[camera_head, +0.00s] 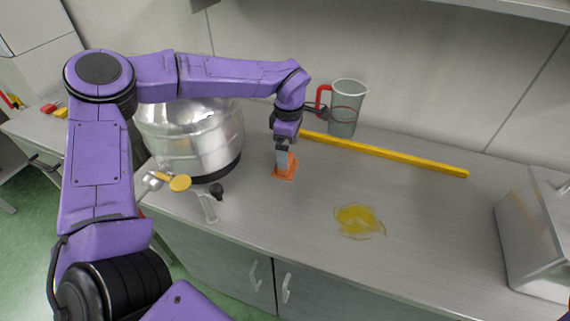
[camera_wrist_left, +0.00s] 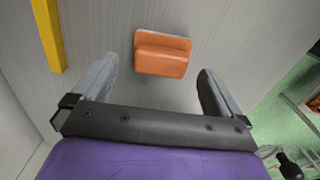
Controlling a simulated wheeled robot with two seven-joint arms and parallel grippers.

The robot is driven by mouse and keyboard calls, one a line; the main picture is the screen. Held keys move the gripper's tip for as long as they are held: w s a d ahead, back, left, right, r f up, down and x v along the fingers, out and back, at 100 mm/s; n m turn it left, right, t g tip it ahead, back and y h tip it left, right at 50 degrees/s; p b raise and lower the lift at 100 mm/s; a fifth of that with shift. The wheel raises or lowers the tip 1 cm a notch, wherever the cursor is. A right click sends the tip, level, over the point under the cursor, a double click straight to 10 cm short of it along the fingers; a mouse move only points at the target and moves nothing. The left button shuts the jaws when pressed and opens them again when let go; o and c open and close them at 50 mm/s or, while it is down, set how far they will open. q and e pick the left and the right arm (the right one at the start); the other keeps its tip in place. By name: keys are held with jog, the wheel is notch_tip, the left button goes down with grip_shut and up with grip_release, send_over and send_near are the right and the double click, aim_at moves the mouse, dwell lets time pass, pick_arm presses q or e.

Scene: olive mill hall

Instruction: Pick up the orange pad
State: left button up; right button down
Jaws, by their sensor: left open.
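The orange pad (camera_head: 286,172) lies on the grey counter, right of the steel drum; it looks like a flat base with a raised block on top. My left gripper (camera_head: 283,160) points down at it, and its fingers hide part of the pad in the head view. In the left wrist view the pad (camera_wrist_left: 162,54) lies beyond and between the two fingertips of the open gripper (camera_wrist_left: 158,78), with clear space on both sides. The fingers hold nothing. My right gripper is not in view.
A steel drum (camera_head: 195,135) stands left of the pad. A yellow bar (camera_head: 390,155) and a clear jug with red handle (camera_head: 345,108) are behind. A yellow oily spill (camera_head: 358,220) is at right front, and a metal box (camera_head: 535,235) at far right. A grey tool (camera_head: 207,207) lies near the front edge.

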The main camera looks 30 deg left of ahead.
pick_arm(q)
jog(key=f, duration=0.2)
jog(key=f+p, duration=0.1)
jog(key=f, duration=0.1)
jog(key=shift+s+d+f, duration=0.1)
jog(key=shift+s+f, duration=0.05)
jog(key=shift+s, duration=0.05)
jog(key=shift+f, duration=0.35)
jog(key=c, duration=0.8)
jog(key=shift+w+r, duration=0.1)
jog(key=shift+r, duration=0.2)
notch_tip(320, 180, up, 2)
jog(key=shift+r, duration=0.15)
jog(key=s+d+r+b, duration=0.1)
jog(key=s+d+r, duration=0.2)
jog(key=s+d+r+b, duration=0.1)
jog(key=s+d+r, duration=0.2)
jog(key=d+r, duration=0.1)
jog(key=s+d+r+b, duration=0.2)
jog(key=s+d+r, duration=0.1)
jog(key=d, duration=0.1)
jog(key=shift+r, duration=0.15)
